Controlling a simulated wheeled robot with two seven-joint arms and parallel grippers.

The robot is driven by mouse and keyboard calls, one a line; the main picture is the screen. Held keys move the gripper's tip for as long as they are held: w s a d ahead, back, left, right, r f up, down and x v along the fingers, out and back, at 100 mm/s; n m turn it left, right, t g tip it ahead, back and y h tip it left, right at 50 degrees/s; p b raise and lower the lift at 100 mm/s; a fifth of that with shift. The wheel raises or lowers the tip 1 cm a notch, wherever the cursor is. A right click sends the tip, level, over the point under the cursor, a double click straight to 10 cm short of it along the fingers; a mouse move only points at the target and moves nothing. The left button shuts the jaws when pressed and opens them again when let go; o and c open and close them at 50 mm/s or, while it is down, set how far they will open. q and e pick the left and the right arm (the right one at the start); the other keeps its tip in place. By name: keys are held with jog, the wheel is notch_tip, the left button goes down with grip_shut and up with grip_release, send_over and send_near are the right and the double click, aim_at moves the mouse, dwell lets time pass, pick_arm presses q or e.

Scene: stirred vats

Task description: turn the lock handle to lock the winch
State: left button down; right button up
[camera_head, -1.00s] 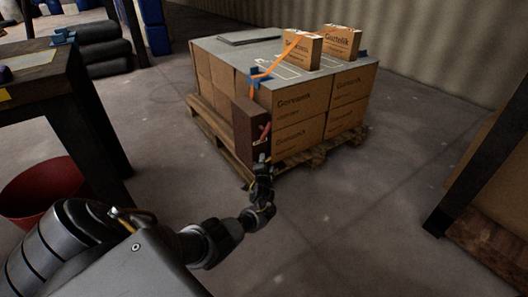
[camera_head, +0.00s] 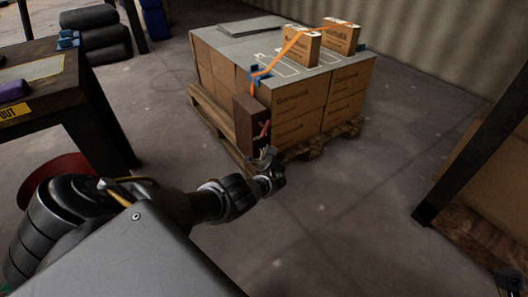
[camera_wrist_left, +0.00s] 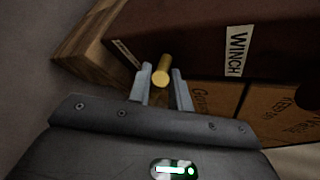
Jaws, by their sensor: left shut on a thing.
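The winch is a dark brown box (camera_head: 245,122) on the near corner of the loaded pallet; its WINCH label (camera_wrist_left: 237,51) shows in the left wrist view. A brass-coloured rod, the lock handle (camera_wrist_left: 161,70), sticks out toward the wrist camera below the box's face. My left gripper (camera_head: 267,153) is at the lower front of the winch. In the left wrist view its two fingers (camera_wrist_left: 163,88) stand on either side of the rod and are shut on it. The handle's far end is hidden. A dark part at the lower right corner may be my right gripper (camera_head: 508,281).
Stacked cartons (camera_head: 298,103) sit on a wooden pallet (camera_head: 339,138), with an orange strap (camera_head: 286,50) over the top. A dark workbench (camera_head: 49,97) and a red tub (camera_head: 60,172) stand at left. A dark-framed rack (camera_head: 468,165) stands at right. The floor between is clear.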

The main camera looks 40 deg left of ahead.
pick_arm(q)
jog(key=shift+m+g, duration=0.5)
dwell(0.3)
jog(key=c, duration=1.3)
grip_release()
